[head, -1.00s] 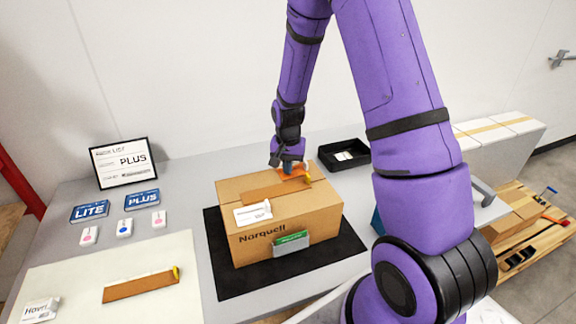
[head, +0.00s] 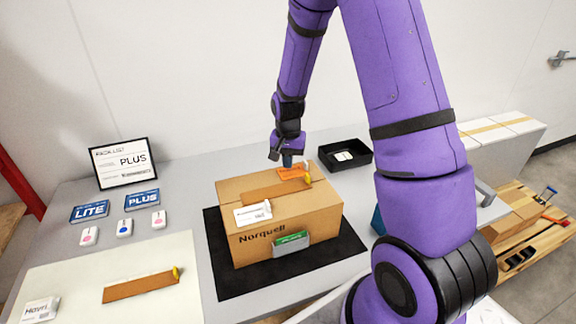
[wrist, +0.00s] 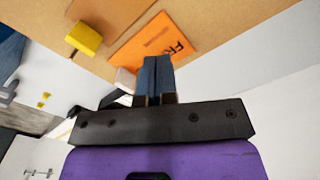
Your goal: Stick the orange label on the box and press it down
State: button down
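The cardboard box (head: 325,215), printed Norquell, stands on a dark mat (head: 228,275). The orange label (head: 293,172) lies on the back part of its top face; it also shows in the wrist view (wrist: 148,45) with part of its lettering. My gripper (head: 287,161) is above the box top, at the label's back edge. In the wrist view my gripper's fingers (wrist: 155,62) are together with nothing visible between them, beside the label. Whether the fingertips touch the label or box is unclear.
A brown strip with a yellow end (head: 270,190) and a white label (head: 252,213) are on the box. A green card (head: 291,241) is at its front. A black tray (head: 368,160) stands behind right. Another brown strip (head: 140,287) lies on the pale sheet at left.

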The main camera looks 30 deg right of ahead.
jog(key=shift+r, duration=1.85)
